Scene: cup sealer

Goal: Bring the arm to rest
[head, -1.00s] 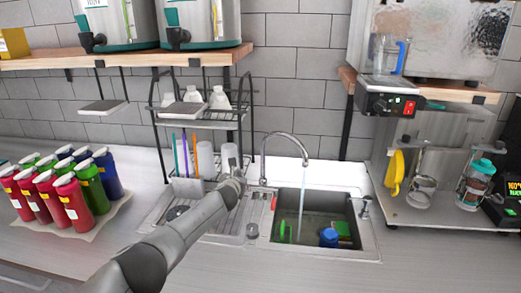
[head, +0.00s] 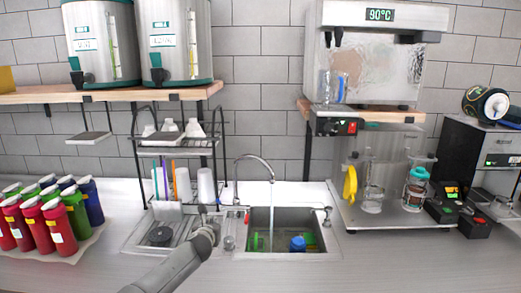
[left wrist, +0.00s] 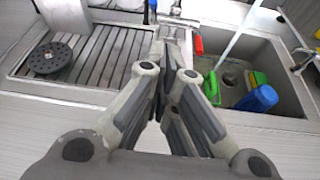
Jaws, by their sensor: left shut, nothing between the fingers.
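My left gripper (head: 204,214) is over the front of the counter by the drainboard, left of the sink (head: 333,243). In the left wrist view its fingers (left wrist: 172,45) are together and empty, pointing toward the drainboard and the faucet base. My left arm comes in from the bottom of the head view. My right gripper is in neither view.
Water runs from the faucet (head: 254,158) into the sink, which holds a blue item (left wrist: 258,98) and green items. A dish rack (head: 176,141) with cups stands behind the drainboard (head: 135,241). Several bottles (head: 60,225) stand at left. The front counter is clear.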

